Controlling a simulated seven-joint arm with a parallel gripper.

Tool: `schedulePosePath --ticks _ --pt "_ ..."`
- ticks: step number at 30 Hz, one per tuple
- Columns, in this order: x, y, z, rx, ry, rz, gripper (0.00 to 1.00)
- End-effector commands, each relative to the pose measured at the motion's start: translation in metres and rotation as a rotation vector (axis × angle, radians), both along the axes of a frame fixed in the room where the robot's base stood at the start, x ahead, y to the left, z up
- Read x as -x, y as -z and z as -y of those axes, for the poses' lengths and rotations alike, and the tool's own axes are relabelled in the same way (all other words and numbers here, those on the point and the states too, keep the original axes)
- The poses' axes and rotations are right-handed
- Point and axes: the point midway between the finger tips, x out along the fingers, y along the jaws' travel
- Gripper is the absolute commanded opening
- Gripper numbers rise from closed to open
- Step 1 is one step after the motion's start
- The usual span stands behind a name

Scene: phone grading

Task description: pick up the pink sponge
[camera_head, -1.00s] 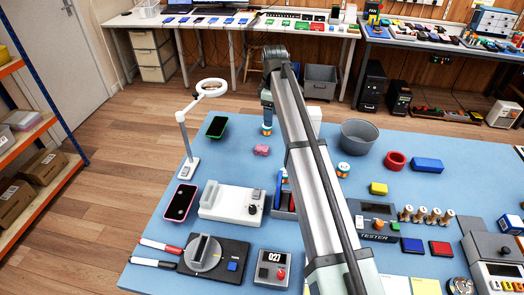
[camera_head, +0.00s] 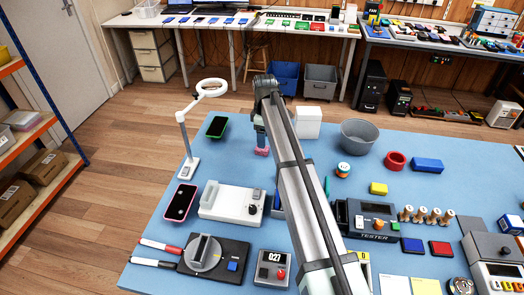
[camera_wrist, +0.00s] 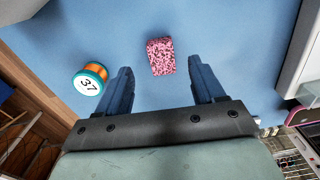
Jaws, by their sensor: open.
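The pink sponge (camera_wrist: 161,56) is a speckled pink block lying on the blue mat. In the wrist view it shows just beyond and between the two blue fingertips of my gripper (camera_wrist: 164,72), with a gap on both sides. My gripper is open and empty. In the head view the pink sponge (camera_head: 262,151) is partly hidden by the end of my arm, and my gripper (camera_head: 261,146) is over it. How high the fingers are above the mat is hard to tell.
A spool marked 37 (camera_wrist: 90,80) stands left of my gripper in the wrist view. The head view shows a ring lamp (camera_head: 190,165), a green-cased phone (camera_head: 217,127) and a white box (camera_head: 308,122) around the sponge. A white device (camera_head: 225,200) lies nearer.

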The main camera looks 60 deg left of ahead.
Motion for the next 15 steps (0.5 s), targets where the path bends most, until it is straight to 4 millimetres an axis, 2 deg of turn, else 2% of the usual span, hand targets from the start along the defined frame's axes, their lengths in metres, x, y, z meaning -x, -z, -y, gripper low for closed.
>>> schedulePosePath --ticks 12,15 --pt "0.003 0.046 -0.001 0.001 0.000 -0.001 0.68" --pt "0.003 0.050 -0.001 0.000 0.000 0.000 0.68"
